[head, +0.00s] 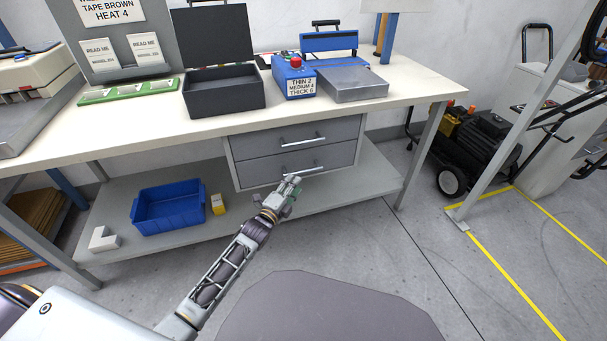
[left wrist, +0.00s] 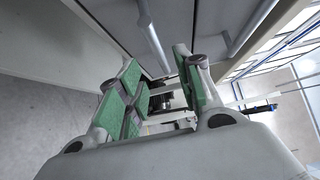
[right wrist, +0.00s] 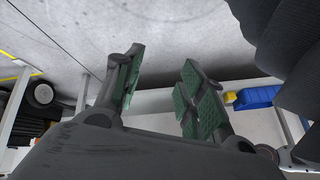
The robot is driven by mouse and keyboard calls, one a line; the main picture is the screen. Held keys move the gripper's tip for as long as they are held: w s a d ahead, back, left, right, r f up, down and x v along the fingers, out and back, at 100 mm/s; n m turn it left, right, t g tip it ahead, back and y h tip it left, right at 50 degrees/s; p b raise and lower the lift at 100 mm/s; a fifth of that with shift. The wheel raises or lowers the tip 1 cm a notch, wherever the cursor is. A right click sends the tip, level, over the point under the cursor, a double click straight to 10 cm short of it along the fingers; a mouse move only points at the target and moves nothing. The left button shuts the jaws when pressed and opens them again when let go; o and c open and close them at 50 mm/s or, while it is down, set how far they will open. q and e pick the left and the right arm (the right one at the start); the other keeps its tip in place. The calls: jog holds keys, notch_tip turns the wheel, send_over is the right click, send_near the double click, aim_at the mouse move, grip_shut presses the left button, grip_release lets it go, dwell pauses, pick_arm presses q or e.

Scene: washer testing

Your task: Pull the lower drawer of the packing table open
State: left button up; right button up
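The packing table (head: 420,92) carries a grey two-drawer unit under its top. The lower drawer (head: 262,172) is shut below the upper drawer (head: 262,140). Its bar handle (head: 302,171) also shows in the left wrist view (left wrist: 151,36), where its end runs down toward the gap between the fingers. My left gripper (head: 292,186) is just below and in front of this handle. Its green-padded fingers (left wrist: 160,92) are apart; whether they touch the handle, I cannot tell. My right gripper (right wrist: 158,95) is open and empty, and is outside the head view.
A blue bin (head: 168,222) and a small yellow box (head: 218,204) stand on the lower shelf (head: 345,192). An open dark box (head: 224,104) and a metal-plated device (head: 352,90) are on the tabletop. A table leg (head: 420,155) stands right of the drawers. The floor in front is clear.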

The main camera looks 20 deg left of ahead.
aim_at(303, 172)
pick_arm(q)
jog(key=shift+w+d+b, duration=0.25)
jog(key=shift+w+b, duration=0.3)
jog(key=shift+w, duration=0.9)
jog(key=shift+w+d+b, duration=0.3)
jog(key=shift+w+b, duration=0.2)
jog(key=shift+w, duration=0.95)
jog(key=shift+w+d+b, duration=0.25)
jog(key=shift+w+b, duration=0.3)
jog(key=shift+w, duration=0.9)
pick_arm(e)
jog(key=shift+t+y, duration=0.3)
jog(key=shift+t, duration=0.1)
jog(key=shift+a+f, duration=0.2)
jog(key=shift+f, duration=1)
jog(key=shift+a+f, duration=0.2)
jog(key=shift+f, duration=0.95)
jog(key=shift+w, duration=0.2)
pick_arm(q)
jog(key=shift+c, duration=1.2)
grip_shut()
pick_arm(e)
jog(key=shift+w+r, duration=0.1)
